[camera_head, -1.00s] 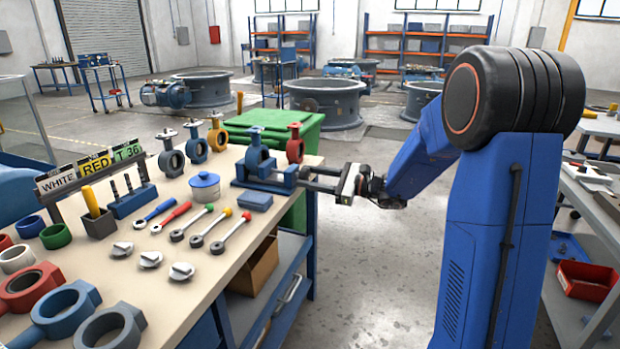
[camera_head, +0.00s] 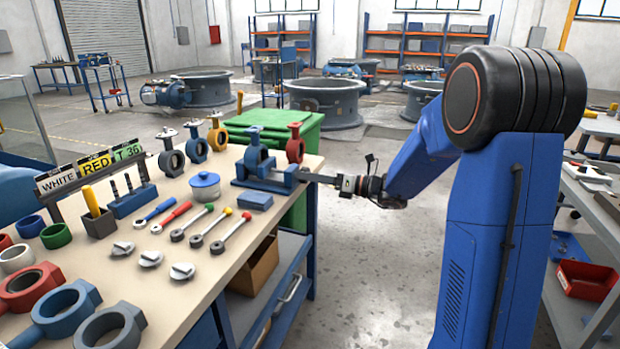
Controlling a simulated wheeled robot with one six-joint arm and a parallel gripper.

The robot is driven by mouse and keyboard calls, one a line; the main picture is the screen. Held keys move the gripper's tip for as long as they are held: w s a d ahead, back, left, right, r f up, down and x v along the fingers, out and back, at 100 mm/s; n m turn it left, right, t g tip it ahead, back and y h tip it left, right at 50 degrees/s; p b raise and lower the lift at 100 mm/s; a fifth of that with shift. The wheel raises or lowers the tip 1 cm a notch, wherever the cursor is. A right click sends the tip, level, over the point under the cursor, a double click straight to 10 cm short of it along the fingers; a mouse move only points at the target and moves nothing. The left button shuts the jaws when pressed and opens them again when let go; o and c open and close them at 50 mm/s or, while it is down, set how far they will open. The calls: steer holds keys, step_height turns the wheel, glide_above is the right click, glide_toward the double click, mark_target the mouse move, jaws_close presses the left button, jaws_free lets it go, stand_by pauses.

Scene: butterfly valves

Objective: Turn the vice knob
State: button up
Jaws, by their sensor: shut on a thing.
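The blue vice (camera_head: 264,177) sits at the right edge of the workbench, with a blue valve body (camera_head: 257,150) standing upright in it. The vice knob is at the vice's right end, where my gripper's fingers meet it; it is too small and covered to make out. My gripper (camera_head: 312,178) reaches in from the right, held level beyond the bench edge. Its fingers are shut on the vice knob and look edge-on from here.
A red valve (camera_head: 295,144) stands just behind the vice. A green bin (camera_head: 290,122) is behind the bench. Open floor lies right of the bench.

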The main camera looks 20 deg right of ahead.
steer(key=shift+f+m, duration=0.15)
steer(key=shift+m, duration=0.45)
steer(key=o, duration=1.1)
steer(key=shift+s, duration=0.1)
steer(key=v, duration=1.7)
steer(key=shift+s+d, duration=0.1)
steer(key=shift+d, duration=0.05)
